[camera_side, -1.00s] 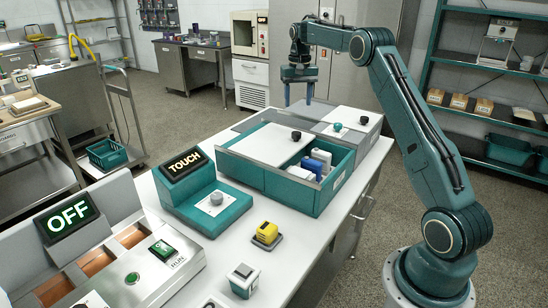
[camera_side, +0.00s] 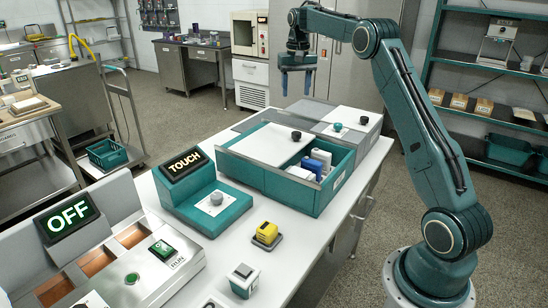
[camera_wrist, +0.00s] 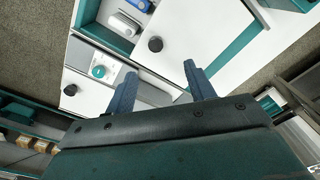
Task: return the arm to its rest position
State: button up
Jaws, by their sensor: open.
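My gripper (camera_side: 297,83) hangs in the air above the far end of the white bench in the side view. Its two blue fingers point down, apart, with nothing between them. In the wrist view my gripper (camera_wrist: 165,88) shows its two spread fingers over white lids with dark knobs. The arm is bent at the elbow, above the bench's right side.
Below stands a teal bin (camera_side: 290,170) with a sliding white lid and blue and white items inside. A teal TOUCH unit (camera_side: 205,195), a yellow block (camera_side: 267,232) and an OFF panel (camera_side: 68,218) share the bench. Shelves (camera_side: 490,100) stand behind right.

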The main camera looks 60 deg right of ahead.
jog(key=s+a+r+n+t, duration=0.1)
jog(key=s+a+r+n, duration=0.1)
jog(key=s+a+r, duration=0.6)
jog(key=s+a+r+n+t, duration=0.2)
jog(key=s+a, duration=0.3)
jog(key=a, duration=0.8)
jog(key=s+a+f+n+t, duration=0.1)
jog(key=s+a+f, duration=0.3)
jog(key=s, duration=0.5)
jog(key=s+a+f+n+t, duration=0.1)
jog(key=s+a+f+n, duration=0.2)
jog(key=s+a, duration=0.3)
jog(key=s, duration=0.4)
jog(key=shift+f+n, duration=0.3)
jog(key=shift+f, duration=0.1)
